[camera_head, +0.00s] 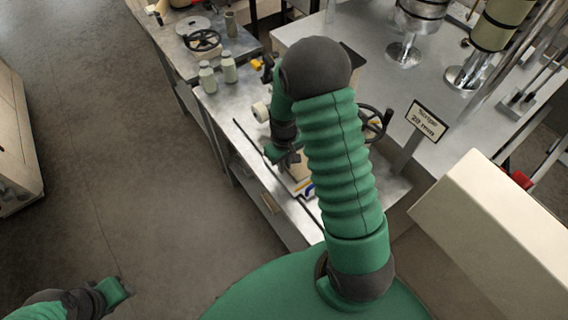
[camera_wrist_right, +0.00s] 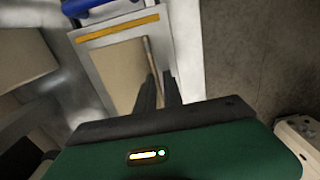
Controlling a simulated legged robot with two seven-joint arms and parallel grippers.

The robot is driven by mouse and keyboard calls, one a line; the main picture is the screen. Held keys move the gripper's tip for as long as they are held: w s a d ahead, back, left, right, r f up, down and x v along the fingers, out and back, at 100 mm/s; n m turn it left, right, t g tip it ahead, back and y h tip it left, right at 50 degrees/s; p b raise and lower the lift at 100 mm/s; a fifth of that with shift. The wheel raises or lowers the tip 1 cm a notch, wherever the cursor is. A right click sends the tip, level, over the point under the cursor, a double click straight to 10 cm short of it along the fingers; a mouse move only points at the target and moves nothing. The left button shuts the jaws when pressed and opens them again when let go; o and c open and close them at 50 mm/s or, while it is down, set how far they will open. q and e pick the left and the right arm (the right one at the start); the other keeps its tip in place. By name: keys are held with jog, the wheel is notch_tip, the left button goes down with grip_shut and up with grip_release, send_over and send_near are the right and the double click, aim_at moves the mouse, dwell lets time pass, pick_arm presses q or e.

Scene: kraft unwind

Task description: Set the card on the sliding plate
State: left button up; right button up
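In the right wrist view, a flat tan panel (camera_wrist_right: 115,72), perhaps the card, lies against a pale metal plate (camera_wrist_right: 163,48), which looks like the sliding plate. The plate has an orange-yellow strip (camera_wrist_right: 118,27) and a blue part (camera_wrist_right: 85,7) at its far end. My right gripper (camera_wrist_right: 159,80) is over the panel's right edge. Its two dark fingers stand close together, and a thin brown strip (camera_wrist_right: 149,58) runs toward the gap between them. Whether they grip it is unclear. In the head view, my right gripper (camera_head: 290,160) is low over the bench, partly hidden by my arm. My left gripper (camera_head: 118,291) is at lower left, away from the bench.
Handwheels (camera_head: 203,40) and small bottles (camera_head: 228,67) stand on the bench at the back. A sign (camera_head: 426,121) and a large pale box (camera_head: 500,235) are to the right. The floor (camera_head: 110,150) between is clear.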

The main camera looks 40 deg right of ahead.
jog(key=shift+o, duration=0.8)
jog(key=shift+r, duration=0.1)
notch_tip(320, 180, up, 12)
jog(key=a, duration=0.1)
jog(key=s+a+n+t, duration=0.1)
jog(key=s+a, duration=0.5)
jog(key=a, duration=0.8)
jog(key=shift+f+t, duration=0.3)
jog(key=shift+t, duration=0.5)
jog(key=shift+s, duration=0.1)
jog(key=shift+a, duration=0.2)
